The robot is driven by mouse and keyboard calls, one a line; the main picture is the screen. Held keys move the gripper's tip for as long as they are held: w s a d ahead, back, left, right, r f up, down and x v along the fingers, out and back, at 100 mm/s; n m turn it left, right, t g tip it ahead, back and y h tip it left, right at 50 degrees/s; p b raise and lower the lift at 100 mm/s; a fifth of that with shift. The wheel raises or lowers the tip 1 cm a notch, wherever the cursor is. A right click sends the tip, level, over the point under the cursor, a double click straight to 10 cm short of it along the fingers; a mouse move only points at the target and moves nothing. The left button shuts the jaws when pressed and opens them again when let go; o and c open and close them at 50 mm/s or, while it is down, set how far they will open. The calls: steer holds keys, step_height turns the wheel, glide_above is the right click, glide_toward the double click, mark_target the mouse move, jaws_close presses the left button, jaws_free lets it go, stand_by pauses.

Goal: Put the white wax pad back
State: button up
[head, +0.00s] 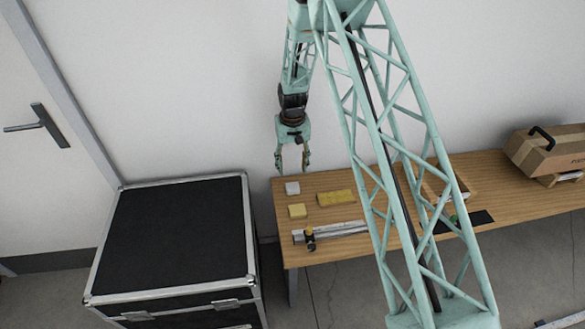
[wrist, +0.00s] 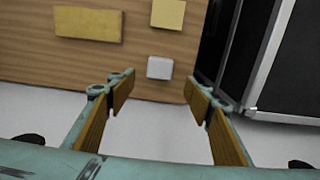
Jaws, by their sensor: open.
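The white wax pad (head: 292,188) is a small pale block lying on the wooden table (head: 400,240) near its back left corner. It also shows in the wrist view (wrist: 160,68), beyond my fingertips and between their lines. My gripper (head: 292,166) hangs above the table's back left edge, a little above and behind the pad. In the wrist view my gripper (wrist: 162,82) is open with nothing between its wood-coloured fingers, apart from the pad.
A yellow block (head: 297,211) and a longer yellow slab (head: 336,198) lie close to the pad. A metal bar (head: 330,232) lies along the front. A black case (head: 175,235) stands left of the table. A cardboard box (head: 550,148) stands at the right end.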

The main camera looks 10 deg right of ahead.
steer(key=shift+r, duration=0.1)
stand_by(0.5)
steer(key=s+r+t, duration=0.1)
steer(key=s+r, duration=0.2)
steer(key=r, duration=0.9)
steer(key=s+r, duration=0.3)
steer(key=r, duration=0.9)
steer(key=s+r, duration=1.3)
steer(key=r, duration=0.5)
steer(key=s+r+t, duration=0.1)
steer(key=s+r, duration=0.4)
steer(key=s, duration=0.4)
steer(key=s+r+t, duration=0.1)
steer(key=s+r, duration=0.4)
steer(key=s, duration=0.3)
steer(key=s+r, duration=0.1)
steer(key=s, duration=2)
steer(key=shift+r+n+t, duration=0.3)
steer(key=shift+n+t, duration=0.1)
steer(key=shift+s, duration=0.15)
